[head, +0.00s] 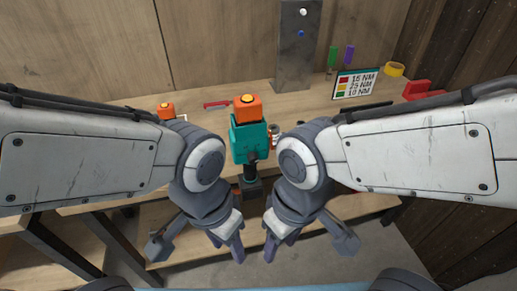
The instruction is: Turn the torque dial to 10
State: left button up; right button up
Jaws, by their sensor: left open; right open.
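A teal power tool (249,140) with an orange top (247,107) stands on the wooden workbench (215,122) in the middle of the head view. A silver ringed part (275,134) shows at its right side, partly behind my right arm. I cannot make out a torque dial or its setting for certain. My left gripper (199,250) is open and empty, low in front of the bench and left of the tool. My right gripper (309,248) is open and empty, low and right of the tool. Neither gripper touches the tool.
A sign (356,84) lists NM values beside colour squares, including 25 and 10. A grey metal plate (295,50) stands at the back. A second orange-topped item (166,110), a red handle (216,104), a yellow ring (394,69) and a red object (418,90) lie around.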

aim_at(253, 157)
jog(key=z, duration=2.3)
jog(key=k, duration=1.1)
jog(key=u, duration=2.1)
